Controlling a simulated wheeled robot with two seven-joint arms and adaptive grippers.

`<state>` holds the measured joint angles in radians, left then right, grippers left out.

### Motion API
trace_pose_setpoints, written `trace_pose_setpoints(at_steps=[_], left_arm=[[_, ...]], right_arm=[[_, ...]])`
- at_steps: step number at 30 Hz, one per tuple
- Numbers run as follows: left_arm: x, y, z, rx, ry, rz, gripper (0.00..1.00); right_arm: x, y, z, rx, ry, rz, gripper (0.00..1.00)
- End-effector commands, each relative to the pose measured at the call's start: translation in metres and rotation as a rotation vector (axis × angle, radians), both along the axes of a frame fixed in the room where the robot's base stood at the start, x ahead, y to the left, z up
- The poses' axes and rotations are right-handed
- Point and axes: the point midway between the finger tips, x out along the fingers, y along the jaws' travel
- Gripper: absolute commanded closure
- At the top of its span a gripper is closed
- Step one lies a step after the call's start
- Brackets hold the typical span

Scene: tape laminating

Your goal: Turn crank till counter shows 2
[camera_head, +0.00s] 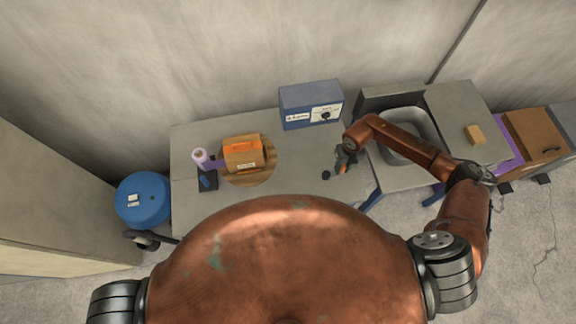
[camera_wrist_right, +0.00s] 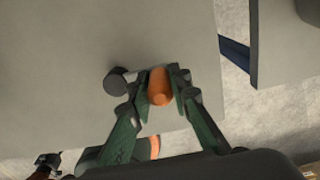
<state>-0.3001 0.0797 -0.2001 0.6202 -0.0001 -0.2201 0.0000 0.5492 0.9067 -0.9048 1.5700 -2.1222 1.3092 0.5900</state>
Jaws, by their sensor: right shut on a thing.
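The crank shows in the right wrist view as a dark round hub (camera_wrist_right: 115,83) with a short light arm and an orange handle (camera_wrist_right: 160,87). My right gripper (camera_wrist_right: 162,80) is shut on the orange handle, with green fingers on both sides of it. In the head view my right gripper (camera_head: 345,158) is low over the table's right end, beside the dark hub (camera_head: 326,175). A blue-grey box (camera_head: 311,92) with white panels and a black knob stands at the back of the table. I cannot read any counter number. My left gripper is out of view.
A round wooden board (camera_head: 265,176) carries an orange and tan block (camera_head: 242,153). A purple-white roll (camera_head: 201,158) stands left of it. A blue drum (camera_head: 143,200) is at the left; a sink (camera_head: 408,135) is at the right. The table's middle is clear.

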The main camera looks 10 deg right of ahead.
Motion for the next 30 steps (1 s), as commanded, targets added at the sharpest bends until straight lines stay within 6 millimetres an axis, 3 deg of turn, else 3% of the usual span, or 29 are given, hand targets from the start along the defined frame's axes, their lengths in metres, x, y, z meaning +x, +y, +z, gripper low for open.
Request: trace_pose_setpoints(at_steps=[11, 24, 30], left_arm=[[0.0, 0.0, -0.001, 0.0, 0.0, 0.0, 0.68], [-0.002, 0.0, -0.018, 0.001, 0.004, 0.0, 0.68], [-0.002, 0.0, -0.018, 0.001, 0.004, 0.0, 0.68]], right_arm=[[0.002, -0.001, 0.0, -0.002, -0.001, -0.001, 1.0], [0.03, 0.01, -0.001, 0.0, -0.003, -0.001, 1.0], [0.031, 0.01, 0.0, -0.002, 0.0, -0.001, 1.0]])
